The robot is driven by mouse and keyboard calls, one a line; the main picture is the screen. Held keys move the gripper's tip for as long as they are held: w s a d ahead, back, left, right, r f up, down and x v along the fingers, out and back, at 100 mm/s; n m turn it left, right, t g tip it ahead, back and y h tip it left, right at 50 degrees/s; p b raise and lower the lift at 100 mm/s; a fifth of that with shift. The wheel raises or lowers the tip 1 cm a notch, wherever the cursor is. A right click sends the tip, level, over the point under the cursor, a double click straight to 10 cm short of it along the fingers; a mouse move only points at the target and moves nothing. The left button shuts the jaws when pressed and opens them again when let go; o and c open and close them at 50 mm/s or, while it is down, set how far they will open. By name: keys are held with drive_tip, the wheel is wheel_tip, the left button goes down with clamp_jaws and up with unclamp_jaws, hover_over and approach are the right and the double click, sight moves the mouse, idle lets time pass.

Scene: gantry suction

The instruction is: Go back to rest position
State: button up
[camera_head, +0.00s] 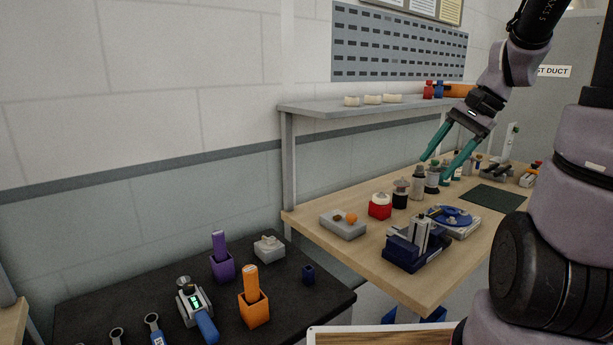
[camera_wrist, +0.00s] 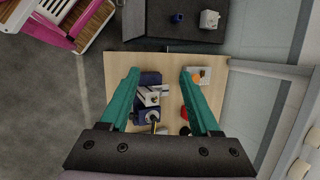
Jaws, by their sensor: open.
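My gripper (camera_head: 448,158) has two teal fingers spread apart, with nothing between them. In the head view it hangs in the air over the wooden workbench (camera_head: 405,278), in front of the grey shelf. The wrist view looks down past my gripper (camera_wrist: 158,75) onto the bench. A blue-based vise (camera_head: 416,246) stands on the bench; it also shows between the fingers in the wrist view (camera_wrist: 148,95), well below them. A grey tray (camera_head: 342,228) with an orange ball and a brown piece lies at the bench's left end, near a red container (camera_head: 380,207).
Several dark bottles (camera_head: 417,187) stand along the back of the bench beside a blue round device (camera_head: 452,217) and a dark green mat (camera_head: 493,197). The grey shelf (camera_head: 310,108) rises behind. A black table (camera_head: 120,304) at left holds purple and orange holders. A pink-framed rack (camera_wrist: 62,22) shows in the wrist view.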

drive_tip(key=s+a+r+n+t+h, duration=0.3)
drive_tip(key=s+a+r+n+t, duration=0.1)
drive_tip(key=s+r, duration=0.4)
drive_tip(key=shift+s+r+n+t, duration=0.15)
drive_tip(key=shift+r+n+t, duration=0.65)
drive_tip(key=shift+r+n, duration=0.45)
